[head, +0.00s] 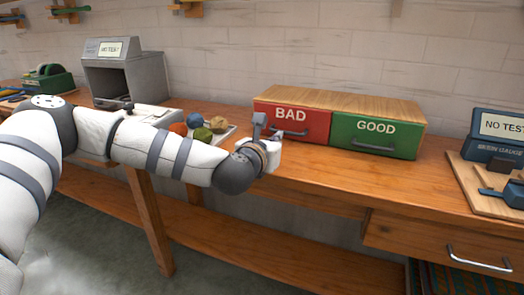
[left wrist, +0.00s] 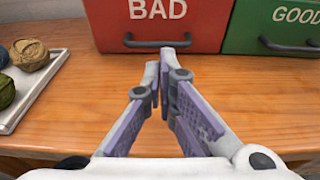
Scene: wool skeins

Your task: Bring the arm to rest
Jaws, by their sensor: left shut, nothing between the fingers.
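My left arm comes in from the left in the head view and reaches over the bench. My left gripper (left wrist: 164,72) is shut and empty, with its fingertips just in front of the red BAD drawer; whether they touch it I cannot tell. In the head view the gripper (head: 259,122) is partly hidden by its own wrist. The red BAD drawer (head: 306,121) and the green GOOD drawer (head: 375,137) both look closed, each with a dark handle. My right gripper shows in neither view.
A tray (left wrist: 50,80) with several wool skeins (left wrist: 30,55) stands left of the gripper. A grey machine (head: 125,75) reading NO TEST stands at the back left. A gauge (head: 498,137) sits at the right. The wooden bench top (head: 330,172) is clear in front of the drawers.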

